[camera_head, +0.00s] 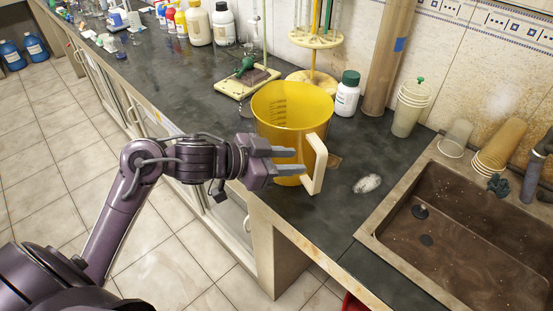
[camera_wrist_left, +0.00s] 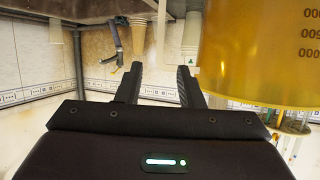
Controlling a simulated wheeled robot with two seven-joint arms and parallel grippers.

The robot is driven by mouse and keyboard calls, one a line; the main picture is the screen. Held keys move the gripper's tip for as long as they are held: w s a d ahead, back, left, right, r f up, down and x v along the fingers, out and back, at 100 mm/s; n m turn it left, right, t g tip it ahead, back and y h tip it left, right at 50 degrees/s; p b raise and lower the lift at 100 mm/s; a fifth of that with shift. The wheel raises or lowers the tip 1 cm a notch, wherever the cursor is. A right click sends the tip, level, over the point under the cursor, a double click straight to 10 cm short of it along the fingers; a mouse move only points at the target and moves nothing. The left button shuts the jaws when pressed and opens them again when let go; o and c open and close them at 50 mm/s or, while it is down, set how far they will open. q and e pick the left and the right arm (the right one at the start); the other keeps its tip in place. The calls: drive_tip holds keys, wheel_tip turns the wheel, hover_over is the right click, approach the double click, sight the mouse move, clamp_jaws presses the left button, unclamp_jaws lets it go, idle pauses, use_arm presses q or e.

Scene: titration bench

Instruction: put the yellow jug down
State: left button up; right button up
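The yellow jug (camera_head: 291,105) stands upright on the dark counter near its front edge, its pale handle (camera_head: 316,165) facing the front right. The jug also fills the upper right of the left wrist view (camera_wrist_left: 262,50), with its scale marks showing. My left gripper (camera_head: 297,161) is in front of the jug, overlapping its lower side in the head view, with its fingertips pointing right towards the handle. Its two fingers are apart, and the left wrist view shows nothing held between them (camera_wrist_left: 160,84). Whether a finger touches the jug cannot be told. My right gripper is out of view.
A white bottle with a green cap (camera_head: 347,94) and a burette stand (camera_head: 311,79) are behind the jug. Stacked cups (camera_head: 408,108) and a brown sink (camera_head: 470,230) are at right.

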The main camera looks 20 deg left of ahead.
use_arm(q)
drive_tip(key=shift+v, duration=1.55)
